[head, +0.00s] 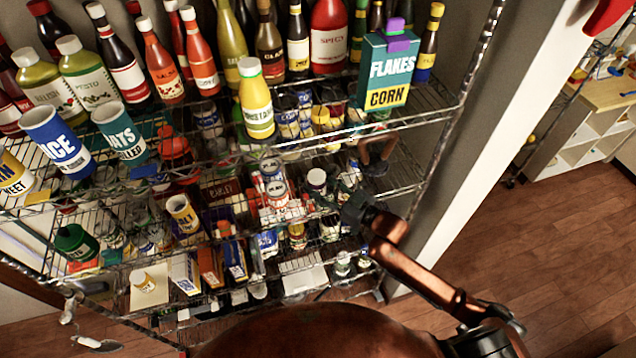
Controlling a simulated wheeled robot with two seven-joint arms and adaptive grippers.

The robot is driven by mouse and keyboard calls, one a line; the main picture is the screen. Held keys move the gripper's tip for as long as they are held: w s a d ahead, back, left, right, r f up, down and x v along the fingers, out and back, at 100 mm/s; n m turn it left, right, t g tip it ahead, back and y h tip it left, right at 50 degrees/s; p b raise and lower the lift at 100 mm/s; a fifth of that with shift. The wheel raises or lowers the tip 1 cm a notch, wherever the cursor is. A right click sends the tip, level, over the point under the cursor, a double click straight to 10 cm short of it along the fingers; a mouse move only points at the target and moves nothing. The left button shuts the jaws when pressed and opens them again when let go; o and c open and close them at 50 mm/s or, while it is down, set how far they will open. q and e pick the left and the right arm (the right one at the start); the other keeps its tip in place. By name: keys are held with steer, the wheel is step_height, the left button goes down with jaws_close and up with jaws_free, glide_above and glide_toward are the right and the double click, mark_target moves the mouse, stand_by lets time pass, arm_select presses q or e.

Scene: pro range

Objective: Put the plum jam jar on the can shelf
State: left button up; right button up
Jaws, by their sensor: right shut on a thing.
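The can shelf (345,147) is the level below the top one, with several cans seen through the wires. I cannot tell whether the held jar touches the shelf. My left gripper is not in view.
The top shelf (420,115) holds several bottles, a yellow mustard bottle (256,100) at its front and a corn flakes box (387,70) at its right end. A rack post (462,105) stands right of the gripper. Lower levels are crowded. Wooden floor (540,235) lies clear at right.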

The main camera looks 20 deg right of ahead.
steer(key=shift+f, duration=0.1)
steer(key=o, duration=1.5)
steer(key=shift+b+v, duration=1.5)
steer(key=shift+v, duration=4.55)
steer(key=shift+a, duration=0.1)
